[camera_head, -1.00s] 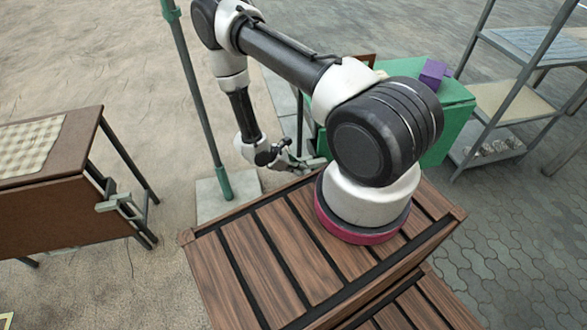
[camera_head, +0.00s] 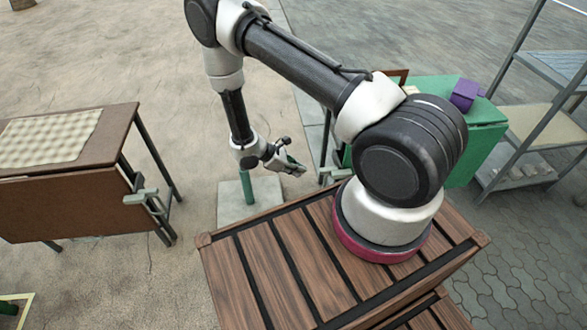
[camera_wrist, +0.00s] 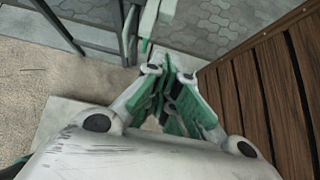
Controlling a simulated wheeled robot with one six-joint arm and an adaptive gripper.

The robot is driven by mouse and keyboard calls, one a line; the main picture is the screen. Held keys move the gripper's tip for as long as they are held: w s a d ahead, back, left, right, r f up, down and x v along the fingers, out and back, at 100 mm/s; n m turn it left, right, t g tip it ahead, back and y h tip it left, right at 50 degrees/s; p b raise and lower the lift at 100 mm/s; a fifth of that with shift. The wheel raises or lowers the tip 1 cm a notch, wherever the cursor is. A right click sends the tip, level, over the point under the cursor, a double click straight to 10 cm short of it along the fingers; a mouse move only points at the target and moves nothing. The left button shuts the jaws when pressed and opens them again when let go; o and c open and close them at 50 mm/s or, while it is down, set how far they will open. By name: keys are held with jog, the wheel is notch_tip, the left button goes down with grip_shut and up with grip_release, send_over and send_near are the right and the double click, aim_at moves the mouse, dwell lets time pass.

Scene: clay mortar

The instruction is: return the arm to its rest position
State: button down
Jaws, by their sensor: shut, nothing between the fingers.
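My gripper (camera_head: 292,168) hangs at the end of my folded arm, just beyond the far left edge of my slatted wooden body top. It is empty. In the wrist view my gripper (camera_wrist: 165,100) points toward the paved ground, with its green-padded fingers drawn together and nothing between them. Part of the fingers is small and partly turned away in the head view.
A green post on a pale square base (camera_head: 230,212) stands close behind my gripper. A brown table with a checked mat (camera_head: 48,135) is at the left. A green table (camera_head: 485,140) bears a purple object (camera_head: 465,94). A grey shelf rack (camera_head: 545,120) stands right.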

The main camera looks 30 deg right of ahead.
jog(key=shift+v, duration=0.9)
jog(key=s+d+r+m+t+y, duration=0.1)
jog(key=s+r+m, duration=0.4)
jog(key=r, duration=1.2)
jog(key=s+d+r+m+t+y, duration=0.2)
jog(key=s+r, duration=0.6)
jog(key=r, duration=1)
jog(key=s+d+r+m+t+y, duration=0.2)
jog(key=s+r+m+y, duration=0.3)
jog(key=r, duration=1.2)
jog(key=s+m+t, duration=0.1)
jog(key=s+m, duration=0.1)
jog(key=shift+d+r+m+t+y, duration=0.2)
jog(key=shift+m+t+y, duration=0.1)
jog(key=shift+m+t, duration=0.1)
